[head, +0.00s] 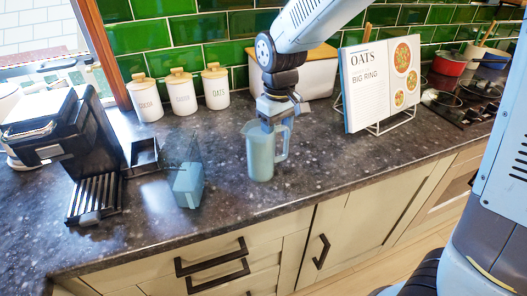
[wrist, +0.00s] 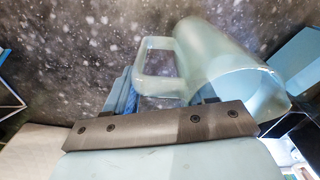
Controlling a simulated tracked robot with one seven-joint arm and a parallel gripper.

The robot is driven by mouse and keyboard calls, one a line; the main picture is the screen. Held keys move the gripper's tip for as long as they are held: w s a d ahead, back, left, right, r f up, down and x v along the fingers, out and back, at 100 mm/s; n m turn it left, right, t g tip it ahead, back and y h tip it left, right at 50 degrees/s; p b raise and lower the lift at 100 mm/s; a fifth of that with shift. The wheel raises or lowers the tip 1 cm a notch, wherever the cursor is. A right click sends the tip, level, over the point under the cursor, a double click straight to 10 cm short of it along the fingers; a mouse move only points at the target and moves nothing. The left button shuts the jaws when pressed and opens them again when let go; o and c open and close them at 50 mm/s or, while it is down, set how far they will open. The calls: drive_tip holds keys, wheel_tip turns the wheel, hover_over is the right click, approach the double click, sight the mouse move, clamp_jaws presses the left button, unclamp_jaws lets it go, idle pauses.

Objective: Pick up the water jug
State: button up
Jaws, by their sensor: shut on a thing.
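The water jug (head: 260,158) is a pale, translucent green-blue jug with a handle on its right side. It looks upright at the middle of the dark counter in the head view; I cannot tell whether its base touches the counter. My gripper (head: 277,108) is above the jug's rim at the handle side. In the wrist view the jug (wrist: 225,72) lies across the upper right, with its handle (wrist: 160,68) at my gripper (wrist: 163,103). The jaws are shut on the jug at its handle; the fingertips are partly hidden.
A blue-tinted clear container (head: 188,185) stands left of the jug, beside a black coffee machine (head: 60,135). Several white canisters (head: 182,92) line the tiled wall. A cookbook on a stand (head: 380,85) is to the right, with a white bin (head: 308,75) behind. Counter (head: 325,160) right of the jug is clear.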

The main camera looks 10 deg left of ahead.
clamp_jaws()
drive_tip(key=shift+r, duration=0.2)
